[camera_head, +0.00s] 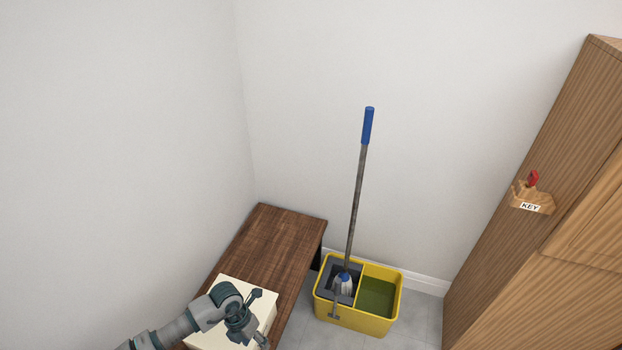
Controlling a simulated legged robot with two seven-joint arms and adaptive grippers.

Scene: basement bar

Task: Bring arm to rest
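My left arm comes in from the lower left. Its grey and dark teal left gripper (262,317) is over the cream box (268,308) on the brown wooden table (283,235). Its two fingers look spread apart, with nothing seen between them. The arm and gripper hide part of the box, and I cannot tell whether the gripper touches it. My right gripper is out of view.
A yellow mop bucket (352,319) holding greenish water and a blue-handled mop (357,185) stands right of the table. A wooden cabinet (560,160) at the right carries a key holder (531,198) with a red-topped item. Grey walls close in behind and left.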

